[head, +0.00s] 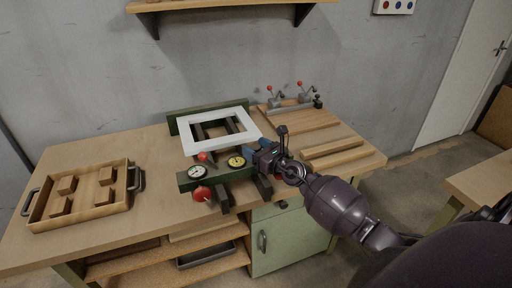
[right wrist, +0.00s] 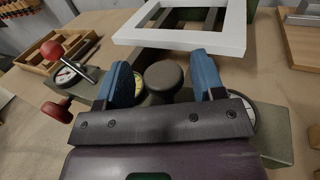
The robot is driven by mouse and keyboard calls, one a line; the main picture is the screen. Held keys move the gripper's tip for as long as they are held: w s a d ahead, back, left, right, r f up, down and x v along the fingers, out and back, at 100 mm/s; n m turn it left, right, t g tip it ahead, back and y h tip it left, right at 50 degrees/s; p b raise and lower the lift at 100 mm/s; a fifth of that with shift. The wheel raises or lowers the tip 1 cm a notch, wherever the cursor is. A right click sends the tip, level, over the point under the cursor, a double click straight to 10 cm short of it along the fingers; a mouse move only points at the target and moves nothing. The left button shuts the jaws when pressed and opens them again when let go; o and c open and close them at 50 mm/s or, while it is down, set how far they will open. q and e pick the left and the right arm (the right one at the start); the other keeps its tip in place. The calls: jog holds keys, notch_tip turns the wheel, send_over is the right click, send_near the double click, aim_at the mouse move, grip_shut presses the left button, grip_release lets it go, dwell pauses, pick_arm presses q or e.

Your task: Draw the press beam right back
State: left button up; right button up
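The press beam (head: 219,177) is a dark green bar at the front of the press, with a white dial and a yellow dial on it. In the right wrist view the beam (right wrist: 275,135) runs across below the gripper. A dark round knob (right wrist: 163,78) stands up between the blue fingers of my right gripper (right wrist: 164,82). The fingers are open on either side of the knob, with a visible gap. In the head view my right gripper (head: 254,154) is at the beam's right end and hides the knob. My left gripper is out of view.
A white frame (head: 188,144) lies on the dark press rails behind the beam, before a green back fence (head: 180,121). A wooden tray (head: 98,211) with several blocks is left; wooden strips (head: 334,158) lie right.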

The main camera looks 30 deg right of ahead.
jog(key=s+d, duration=0.1)
jog(key=s, duration=0.9)
jog(key=shift+s+d, duration=0.25)
jog(key=shift+d, duration=0.15)
dwell(0.4)
jog(key=s+a+f+n+g+h, duration=0.1)
jog(key=s+a+f+n+g, duration=0.2)
jog(key=n, duration=1.4)
jog(key=s+a+f+n+g+h, duration=0.2)
jog(key=s+a+f+n, duration=0.8)
jog(key=s+f+n, duration=0.5)
jog(key=s+n+g, duration=0.1)
jog(key=n, duration=0.2)
jog(key=shift+f, duration=0.15)
